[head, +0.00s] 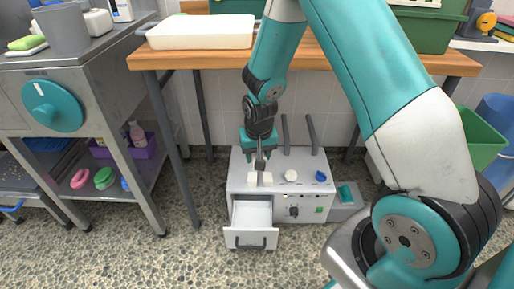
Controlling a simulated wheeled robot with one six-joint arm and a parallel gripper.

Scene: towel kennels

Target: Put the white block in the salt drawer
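My gripper (260,165) points down over the top of a light grey machine (237,182), at its left part. White block-like pieces (252,179) show on both sides of the dark gripper end. I cannot tell whether they are one white block partly hidden or two, nor whether the fingers are closed on it. A drawer (251,238) with a dark handle is pulled out at the machine's lower left front, below the gripper. Its visible inside is pale and looks empty. No salt label can be read.
The machine's top also carries a round white knob (291,175) and a blue knob (320,176). Two dark upright bars stand behind them. A wooden table (310,58) is above and behind. A steel bench (110,70) stands left. The pebbled floor in front is clear.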

